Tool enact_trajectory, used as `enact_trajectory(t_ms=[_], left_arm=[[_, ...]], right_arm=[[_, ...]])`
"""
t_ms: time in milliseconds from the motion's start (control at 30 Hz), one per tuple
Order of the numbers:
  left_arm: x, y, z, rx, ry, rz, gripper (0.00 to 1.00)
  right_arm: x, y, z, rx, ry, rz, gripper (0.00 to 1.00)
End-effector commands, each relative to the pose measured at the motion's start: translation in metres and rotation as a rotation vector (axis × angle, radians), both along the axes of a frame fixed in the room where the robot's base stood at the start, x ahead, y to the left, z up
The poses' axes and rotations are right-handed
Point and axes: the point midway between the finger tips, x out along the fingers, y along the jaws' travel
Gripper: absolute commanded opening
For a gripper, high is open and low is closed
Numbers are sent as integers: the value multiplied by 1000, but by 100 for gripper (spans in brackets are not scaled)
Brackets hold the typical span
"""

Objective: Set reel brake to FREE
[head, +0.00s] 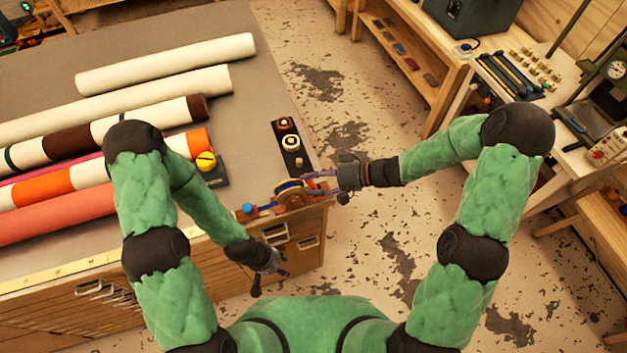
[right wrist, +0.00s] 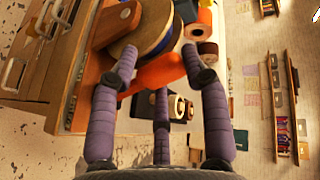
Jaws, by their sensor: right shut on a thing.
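The reel (head: 290,187), with wooden discs and a blue rim, stands on a wooden mount (head: 296,201) at the table corner. My right gripper (head: 318,183) reaches it from the right. No brake marking is readable. My left gripper (head: 272,283) hangs in front of the drawers, fingers spread and empty.
Several long rolls (head: 165,62) lie on the table (head: 80,50) at left. A black tray with small spools (head: 290,148) and a yellow round item on a dark base (head: 207,162) are near the reel. A workbench (head: 495,75) stands at right. Floor between is clear.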

Motion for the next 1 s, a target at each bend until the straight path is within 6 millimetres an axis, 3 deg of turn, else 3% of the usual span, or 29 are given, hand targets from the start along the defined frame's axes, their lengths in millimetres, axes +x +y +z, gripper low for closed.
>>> enact_trajectory(t_ms=[367,700,1000], left_arm=[[0,0,-25,0,0,0,40],[0,0,-74,0,0,0,40],[0,0,-102,0,0,0,40]], right_arm=[[2,-7,-4,105,37,-4,0],[7,-25,-10,381,132,-1,0],[11,-39,-15,633,219,2,0]])
